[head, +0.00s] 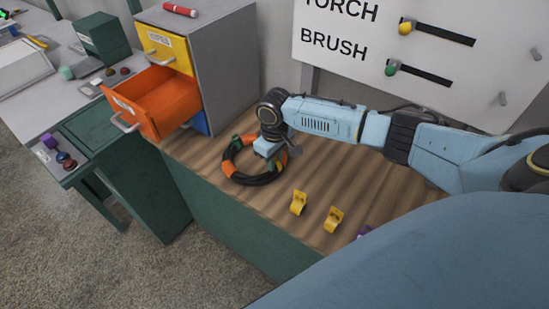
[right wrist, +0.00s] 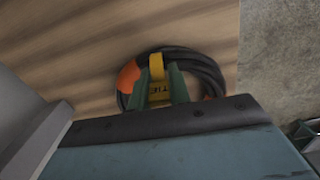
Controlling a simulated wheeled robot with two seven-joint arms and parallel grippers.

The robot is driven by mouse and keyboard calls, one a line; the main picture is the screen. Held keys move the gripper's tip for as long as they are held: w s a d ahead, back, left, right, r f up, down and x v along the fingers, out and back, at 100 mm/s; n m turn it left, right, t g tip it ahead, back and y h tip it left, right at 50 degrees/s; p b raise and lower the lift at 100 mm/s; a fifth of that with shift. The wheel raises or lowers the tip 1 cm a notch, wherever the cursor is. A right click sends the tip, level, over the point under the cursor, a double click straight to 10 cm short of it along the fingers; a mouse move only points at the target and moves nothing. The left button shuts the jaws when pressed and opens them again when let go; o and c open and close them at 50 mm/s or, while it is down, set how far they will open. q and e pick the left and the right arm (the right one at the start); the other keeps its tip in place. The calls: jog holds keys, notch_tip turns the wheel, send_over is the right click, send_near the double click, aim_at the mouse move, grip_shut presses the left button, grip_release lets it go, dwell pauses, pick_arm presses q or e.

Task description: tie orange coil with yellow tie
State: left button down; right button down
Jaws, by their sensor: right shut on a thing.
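The orange coil (head: 230,169) is a ring of black hose with orange bands, lying flat on the wooden bench top. My right gripper (head: 276,164) is over the right side of the coil. In the right wrist view its green fingers (right wrist: 160,90) are shut on a yellow tie (right wrist: 157,68). The tie is over the coil's rim (right wrist: 205,68); I cannot tell whether it goes around the hose. Two more yellow ties, one nearer the coil (head: 298,202) and one farther right (head: 333,218), stand apart on the bench. My left gripper is not in view.
An orange drawer (head: 165,100) stands open from the grey cabinet (head: 225,60) at the bench's left end, near the coil. A purple thing (head: 364,231) lies at the right. A labelled board (head: 430,50) stands behind. Bare bench top lies between the coil and loose ties.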

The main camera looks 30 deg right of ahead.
jog(key=shift+p, duration=0.35)
dwell(0.5)
jog(key=shift+f, duration=0.35)
dwell(0.4)
